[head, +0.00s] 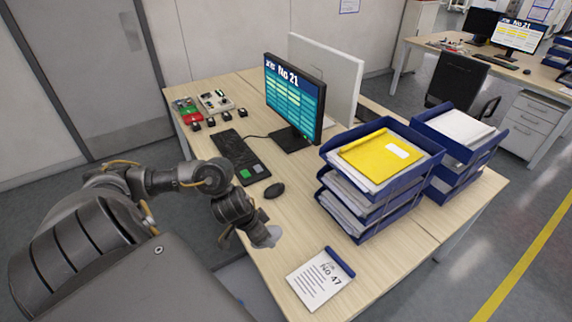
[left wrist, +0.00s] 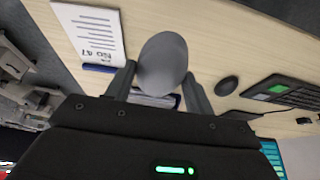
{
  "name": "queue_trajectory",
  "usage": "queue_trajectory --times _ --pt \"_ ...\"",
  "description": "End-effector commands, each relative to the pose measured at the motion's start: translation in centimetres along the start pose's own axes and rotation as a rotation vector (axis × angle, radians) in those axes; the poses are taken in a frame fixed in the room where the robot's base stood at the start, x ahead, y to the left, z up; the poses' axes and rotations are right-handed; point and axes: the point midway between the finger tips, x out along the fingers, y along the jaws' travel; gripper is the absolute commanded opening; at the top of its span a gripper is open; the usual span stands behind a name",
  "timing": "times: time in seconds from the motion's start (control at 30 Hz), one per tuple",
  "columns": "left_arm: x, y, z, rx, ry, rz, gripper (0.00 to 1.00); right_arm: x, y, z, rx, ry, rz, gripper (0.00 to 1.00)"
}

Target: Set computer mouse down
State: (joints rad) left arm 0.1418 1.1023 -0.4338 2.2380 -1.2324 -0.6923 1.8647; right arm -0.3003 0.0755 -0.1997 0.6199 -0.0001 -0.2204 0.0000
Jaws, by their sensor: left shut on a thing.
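My left gripper (head: 257,237) is over the front part of the desk (head: 300,240), near its edge. It is shut on a light grey, rounded computer mouse (head: 270,238). In the left wrist view the grey mouse (left wrist: 163,62) sits between the two fingers (left wrist: 160,92). I cannot tell whether the mouse touches the desk. A second, black mouse (head: 274,190) lies on the desk beyond the gripper, beside the keyboard; it also shows in the left wrist view (left wrist: 228,87). My right gripper is not in view.
A black keyboard (head: 238,155) and monitor (head: 294,100) stand behind the black mouse. Blue stacked trays (head: 372,200) with papers stand to the right. A "No 47" sheet (head: 318,280) on a blue-edged board lies at the front. Bare desk lies between gripper and trays.

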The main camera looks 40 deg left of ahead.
Motion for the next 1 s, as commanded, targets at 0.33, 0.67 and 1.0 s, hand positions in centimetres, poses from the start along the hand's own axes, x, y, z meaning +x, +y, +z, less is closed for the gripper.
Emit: queue_trajectory --times 0.33,0.67,1.0 --pt "7.5 -4.7 -4.0 -0.006 -0.003 0.002 0.3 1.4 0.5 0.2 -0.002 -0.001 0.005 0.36" --pt "10.9 -6.2 -4.9 0.0 0.0 0.002 0.3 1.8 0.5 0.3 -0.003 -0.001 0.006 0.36" --pt "13.7 -6.5 -4.1 -0.003 -0.004 0.002 0.3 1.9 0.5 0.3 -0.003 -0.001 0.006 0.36"
